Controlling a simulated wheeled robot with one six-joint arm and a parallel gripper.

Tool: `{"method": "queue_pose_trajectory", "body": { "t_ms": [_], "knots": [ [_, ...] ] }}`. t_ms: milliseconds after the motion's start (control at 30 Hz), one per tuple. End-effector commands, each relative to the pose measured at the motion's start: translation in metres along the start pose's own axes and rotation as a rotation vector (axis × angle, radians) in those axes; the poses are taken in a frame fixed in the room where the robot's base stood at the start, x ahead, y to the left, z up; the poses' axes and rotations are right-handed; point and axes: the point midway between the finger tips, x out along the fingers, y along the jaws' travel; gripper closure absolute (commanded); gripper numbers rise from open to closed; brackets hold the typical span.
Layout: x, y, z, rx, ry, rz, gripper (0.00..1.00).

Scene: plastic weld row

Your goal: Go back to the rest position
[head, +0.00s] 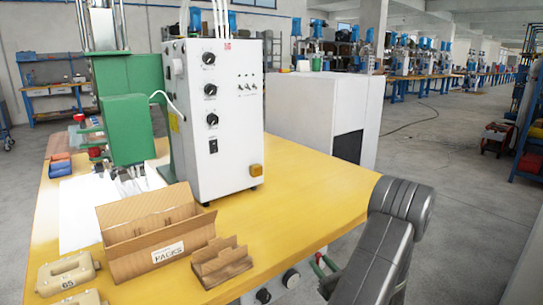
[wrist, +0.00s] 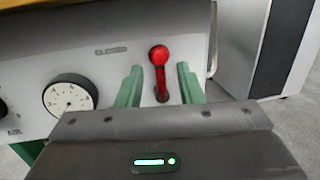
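In the wrist view my gripper (wrist: 157,82) has its two green fingers apart, one on each side of a red lever with a round red knob (wrist: 159,55). Gaps show between the lever and both fingers, so nothing is gripped. The lever stands out from a light grey panel (wrist: 120,40) and looks close to upright. In the head view my grey arm (head: 385,240) reaches down past the right front edge of the yellow table (head: 310,200). My gripper's grip on anything cannot be made out there.
A round gauge (wrist: 69,97) sits left of the lever. On the table stand a white control box with green press (head: 222,140), an open cardboard box (head: 150,255), a cardboard divider (head: 221,262) and tan weights (head: 67,274). The table's right part is clear.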

Motion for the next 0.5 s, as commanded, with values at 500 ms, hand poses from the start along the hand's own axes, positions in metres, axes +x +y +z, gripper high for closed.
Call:
{"method": "queue_pose_trajectory", "body": {
  "t_ms": [500],
  "knots": [
    [-0.031, -0.001, 0.001, -0.001, 0.0, -0.004, 0.67]
  ]
}}
